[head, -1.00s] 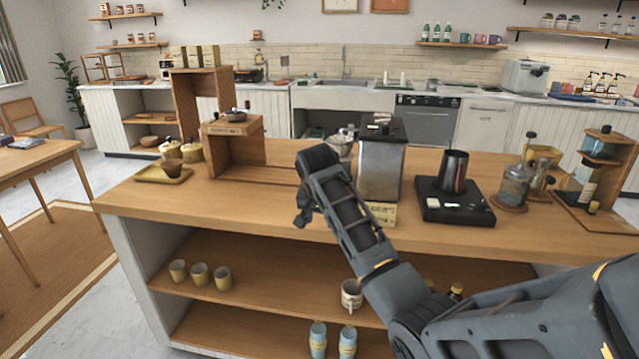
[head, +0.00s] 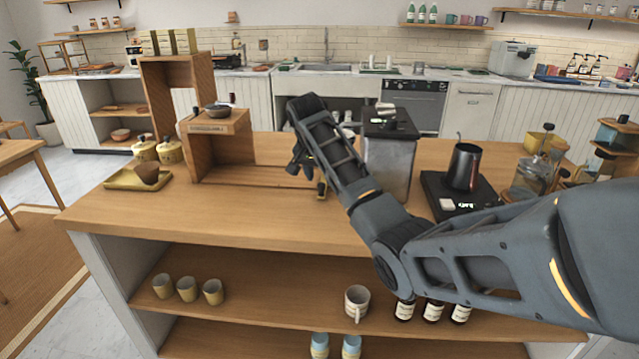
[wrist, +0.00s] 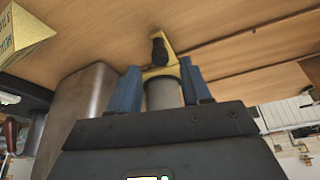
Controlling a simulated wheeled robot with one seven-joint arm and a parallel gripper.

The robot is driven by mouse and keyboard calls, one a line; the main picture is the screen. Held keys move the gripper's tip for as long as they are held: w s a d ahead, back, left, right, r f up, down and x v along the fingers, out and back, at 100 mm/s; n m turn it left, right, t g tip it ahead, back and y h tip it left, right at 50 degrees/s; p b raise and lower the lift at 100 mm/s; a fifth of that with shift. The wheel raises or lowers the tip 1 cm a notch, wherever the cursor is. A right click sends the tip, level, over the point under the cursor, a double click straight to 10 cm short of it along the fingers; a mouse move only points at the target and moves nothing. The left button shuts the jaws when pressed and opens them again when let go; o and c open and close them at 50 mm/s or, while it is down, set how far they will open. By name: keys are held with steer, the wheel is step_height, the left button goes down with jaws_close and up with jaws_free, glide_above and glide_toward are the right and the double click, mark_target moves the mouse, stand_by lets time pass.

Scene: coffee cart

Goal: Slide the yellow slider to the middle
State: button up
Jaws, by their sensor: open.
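The yellow slider (wrist: 173,65) is a small yellow piece with a black knob on the wooden surface. In the wrist view it shows just beyond and between the fingertips of my gripper (wrist: 160,80). A grey cylinder (wrist: 162,94) shows between the fingers, below the yellow piece in the picture. In the head view the slider is a small yellow patch (head: 321,189) on the counter, beside my gripper (head: 301,165) and partly hidden by my arm. My gripper is open and low over the counter. I cannot tell whether the fingers touch the slider.
A metal-sided grinder (head: 388,165) stands close to the right of my arm. A black scale (head: 440,202) with a dark pitcher (head: 464,167) is farther right. A wooden stand (head: 207,150) is left of my gripper. The counter front (head: 240,220) is clear.

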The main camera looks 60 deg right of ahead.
mark_target(321, 184)
steer(key=x, duration=0.5)
steer(key=shift+a, duration=0.1)
jaws_close()
stand_by(0.3)
